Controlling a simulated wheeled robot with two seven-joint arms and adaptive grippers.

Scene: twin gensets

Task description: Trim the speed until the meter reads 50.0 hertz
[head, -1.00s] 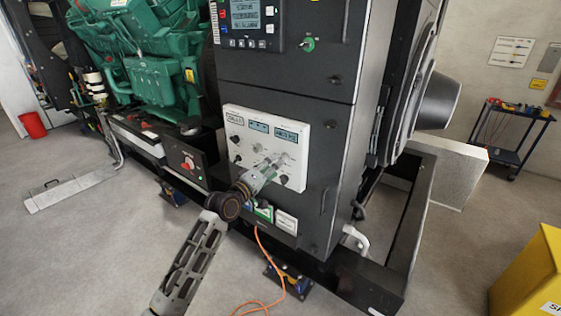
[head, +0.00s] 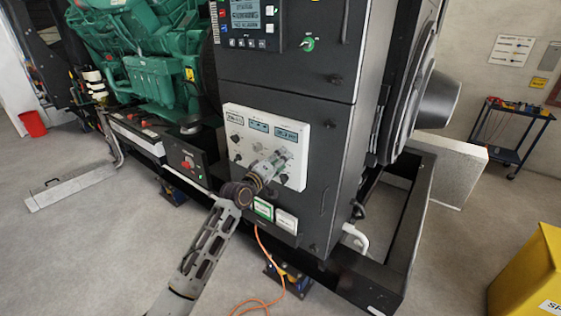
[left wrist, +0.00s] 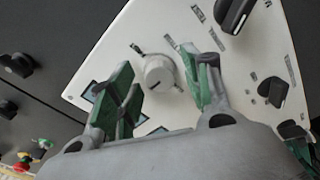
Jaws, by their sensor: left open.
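A white control panel (head: 232,165) is mounted on the front of the dark cabinet, with small meter displays (head: 286,134) along its top; their digits are too small to read. My left gripper (head: 279,159) is in front of the panel's right half, covering some of its controls. In the left wrist view, the open green-padded fingers of my left gripper (left wrist: 155,60) stand on either side of a pale round knob (left wrist: 160,74). Gaps show between the knob and both fingers. My right gripper is out of view.
Black knobs (left wrist: 235,14) and (left wrist: 273,91) sit on the panel to the right in the wrist view. A red knob (head: 187,163) is on a dark box left of the panel. An orange cable (head: 262,240) hangs below. A yellow bin (head: 530,270) stands at right.

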